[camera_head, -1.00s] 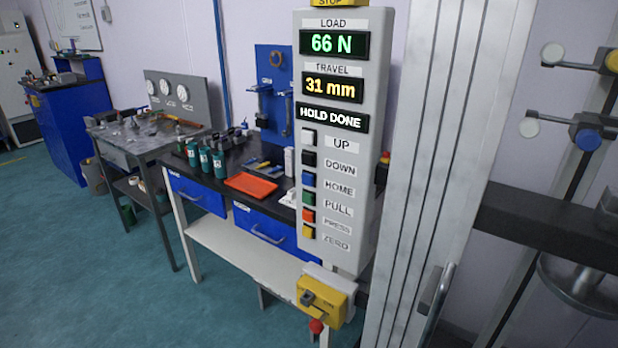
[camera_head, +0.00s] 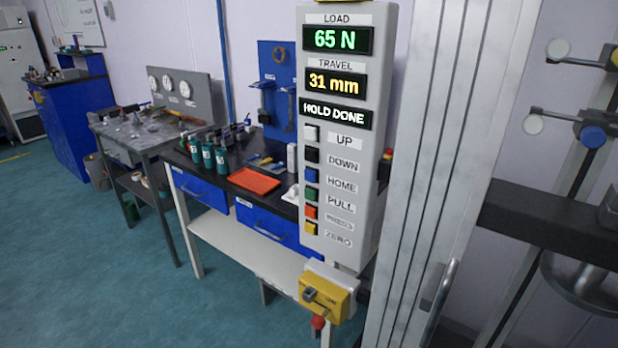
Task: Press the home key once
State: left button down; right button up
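The grey control panel (camera_head: 350,250) stands upright in the middle of the head view. The displays read 65 N, 31 mm (camera_head: 335,84) and HOLD DONE. Neither gripper is in view, and nothing covers the keys.
A yellow switch box (camera_head: 325,299) with a handle sits below the panel. Tall metal columns (camera_head: 430,150) stand right of it, with a dark crossbeam (camera_head: 550,225) farther right. Behind the panel is a workbench with an orange tray (camera_head: 254,180) and several green bottles. Floor at left is clear.

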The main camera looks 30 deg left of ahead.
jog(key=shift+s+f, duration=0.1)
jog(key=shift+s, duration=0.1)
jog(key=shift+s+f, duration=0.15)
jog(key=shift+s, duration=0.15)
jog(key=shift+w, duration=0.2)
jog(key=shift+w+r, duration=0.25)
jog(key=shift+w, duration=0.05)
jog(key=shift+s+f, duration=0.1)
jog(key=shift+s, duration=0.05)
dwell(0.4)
